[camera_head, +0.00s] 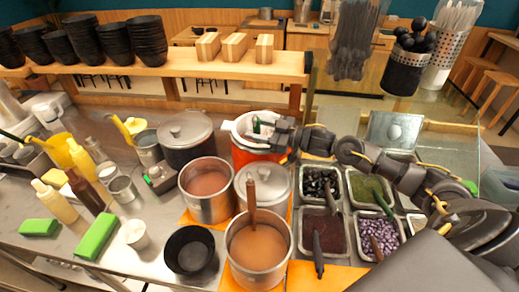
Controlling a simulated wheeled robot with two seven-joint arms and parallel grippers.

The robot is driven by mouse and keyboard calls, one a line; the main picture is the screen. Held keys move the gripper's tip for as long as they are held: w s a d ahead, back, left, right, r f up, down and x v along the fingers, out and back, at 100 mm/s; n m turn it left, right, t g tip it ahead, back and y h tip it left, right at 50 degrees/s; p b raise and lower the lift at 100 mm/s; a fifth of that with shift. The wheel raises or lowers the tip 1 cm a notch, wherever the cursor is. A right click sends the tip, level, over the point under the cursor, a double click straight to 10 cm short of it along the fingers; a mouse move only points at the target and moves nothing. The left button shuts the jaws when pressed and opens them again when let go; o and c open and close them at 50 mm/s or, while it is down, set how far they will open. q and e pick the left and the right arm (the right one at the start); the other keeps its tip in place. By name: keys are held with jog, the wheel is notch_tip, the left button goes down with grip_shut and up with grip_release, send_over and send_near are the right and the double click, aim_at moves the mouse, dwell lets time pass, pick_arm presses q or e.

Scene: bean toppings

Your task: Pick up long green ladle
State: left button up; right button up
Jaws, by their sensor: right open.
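A green handle (257,124) stands up out of the white-rimmed orange pot (255,156) at the middle of the counter. My right gripper (275,136) is at this pot's right side, with its arm reaching in from the right. It is open and close beside the green handle; whether it touches the handle cannot be told. The lower part of the handle is hidden in the pot and behind the gripper. Another green utensil (381,201) lies in the tray of green topping at the right. My left gripper is not in view.
A steel pot (207,190) and a brown-filled pot (257,249) with a brown ladle stand in front. A lidded pot (186,131) stands left.

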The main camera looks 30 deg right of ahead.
jog(key=shift+w+a, duration=0.1)
jog(key=shift+a, duration=0.05)
grip_shut()
jog(key=shift+r, duration=0.1)
